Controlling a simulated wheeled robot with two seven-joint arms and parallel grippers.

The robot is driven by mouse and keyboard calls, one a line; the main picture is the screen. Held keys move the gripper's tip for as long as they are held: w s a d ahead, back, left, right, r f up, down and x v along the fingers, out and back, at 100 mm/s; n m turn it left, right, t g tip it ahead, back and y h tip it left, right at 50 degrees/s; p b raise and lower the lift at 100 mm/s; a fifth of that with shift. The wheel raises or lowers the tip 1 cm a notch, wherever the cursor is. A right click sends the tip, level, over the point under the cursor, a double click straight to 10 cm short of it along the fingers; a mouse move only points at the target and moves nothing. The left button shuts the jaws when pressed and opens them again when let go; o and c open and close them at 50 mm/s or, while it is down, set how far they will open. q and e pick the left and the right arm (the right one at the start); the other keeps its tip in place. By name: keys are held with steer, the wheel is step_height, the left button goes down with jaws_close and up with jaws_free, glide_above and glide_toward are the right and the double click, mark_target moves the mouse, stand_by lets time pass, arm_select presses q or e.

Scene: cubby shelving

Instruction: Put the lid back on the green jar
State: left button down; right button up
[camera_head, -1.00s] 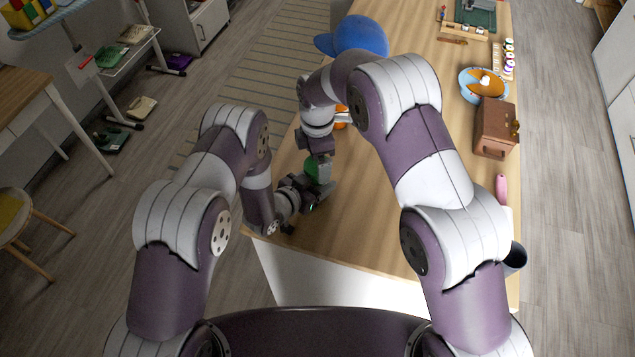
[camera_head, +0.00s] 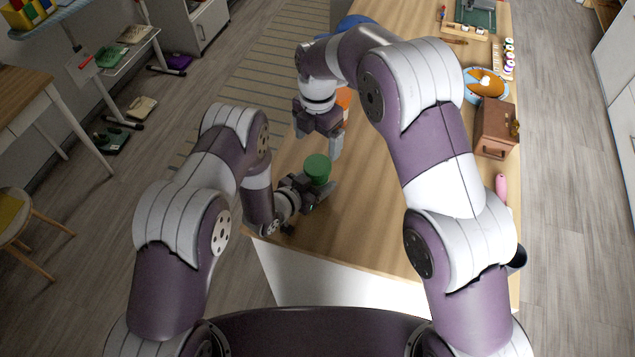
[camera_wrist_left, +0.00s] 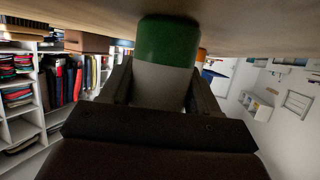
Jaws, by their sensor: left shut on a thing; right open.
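The green jar (camera_head: 318,180) stands upright near the front left corner of the wooden table, with a round green top (camera_head: 317,163) that looks like the lid resting on it. I cannot tell how tightly it sits. My left gripper (camera_head: 313,190) is shut on the jar from the left, low on its side. In the left wrist view a grey body (camera_wrist_left: 160,86) with a green end (camera_wrist_left: 167,42) shows between the fingers. My right gripper (camera_head: 325,148) is open and empty, just above and behind the green top, apart from it.
An orange thing (camera_head: 343,97) and a blue cap (camera_head: 355,22) are partly hidden behind my right arm. A brown box (camera_head: 494,128), a blue-rimmed plate (camera_head: 486,84) and a pink thing (camera_head: 501,188) are at the right edge. The table middle (camera_head: 375,200) is clear.

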mark_target(318, 165)
steer(key=shift+f, duration=4.05)
steer(key=c, duration=1.1)
steer(key=m, duration=0.6)
steer(key=shift+m, duration=0.3)
steer(key=o, duration=1.2)
steer(key=shift+c, duration=0.2)
